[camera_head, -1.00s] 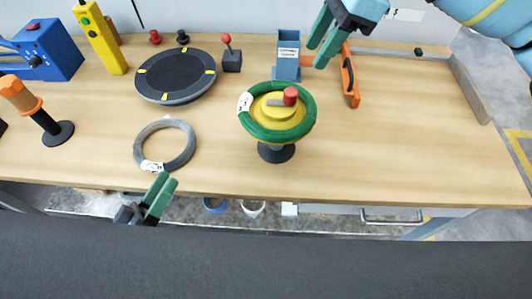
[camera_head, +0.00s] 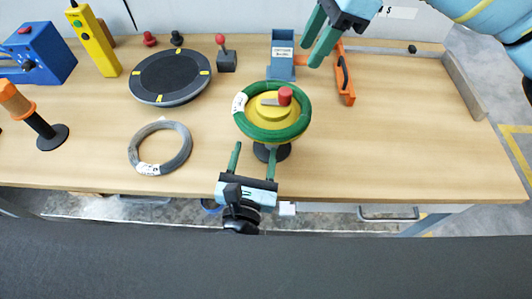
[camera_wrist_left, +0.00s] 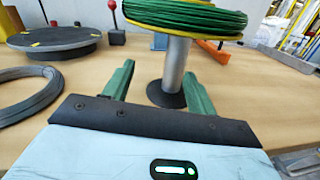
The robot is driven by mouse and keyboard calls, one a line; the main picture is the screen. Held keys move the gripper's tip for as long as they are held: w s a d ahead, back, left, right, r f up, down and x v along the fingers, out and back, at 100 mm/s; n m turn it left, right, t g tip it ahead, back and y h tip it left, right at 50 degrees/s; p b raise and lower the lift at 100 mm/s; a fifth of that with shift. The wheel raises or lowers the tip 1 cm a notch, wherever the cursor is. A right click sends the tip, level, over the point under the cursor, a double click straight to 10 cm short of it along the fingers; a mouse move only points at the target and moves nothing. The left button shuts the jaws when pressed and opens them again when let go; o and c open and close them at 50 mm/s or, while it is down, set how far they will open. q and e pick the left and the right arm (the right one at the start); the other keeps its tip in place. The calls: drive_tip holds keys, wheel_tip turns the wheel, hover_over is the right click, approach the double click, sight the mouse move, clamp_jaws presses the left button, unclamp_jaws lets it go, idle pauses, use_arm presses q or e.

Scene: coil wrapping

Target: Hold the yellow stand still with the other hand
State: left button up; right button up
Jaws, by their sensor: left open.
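The yellow stand (camera_head: 272,112) is upright on the table, with a green coil (camera_head: 246,128) around its top and a red knob (camera_head: 285,96) above. In the left wrist view its grey post (camera_wrist_left: 176,68) rises from a dark round base (camera_wrist_left: 166,94). My left gripper (camera_head: 254,161) is open at the table's front edge, its fingers pointing toward the stand's base. In the left wrist view the post shows beyond and between its fingertips (camera_wrist_left: 158,78), apart from them. My right gripper (camera_head: 313,42) is at the top right, behind the stand, with its fingers spread and nothing between them.
A grey coil (camera_head: 133,153) lies left of the stand. A black turntable (camera_head: 170,76), a blue box (camera_head: 40,52), a yellow device (camera_head: 94,42), a joystick (camera_head: 227,60) and an orange tool (camera_head: 346,80) stand around. The table's right side is clear.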

sight(273, 127)
use_arm(q)
drive_tip(key=d, duration=0.1)
drive_tip(key=d+n, duration=0.1)
drive_tip(key=shift+d+r+h, duration=0.25)
drive_tip(key=shift+d+h, duration=0.05)
drive_tip(key=shift+w+d, duration=0.2)
drive_tip(key=shift+w, duration=1.1)
drive_tip(key=shift+w+d, duration=0.15)
drive_tip(key=shift+w, duration=1.15)
drive_tip(key=shift+w+d, duration=0.2)
drive_tip(key=shift+w, duration=1.1)
drive_tip(key=shift+c, duration=0.4)
clamp_jaws()
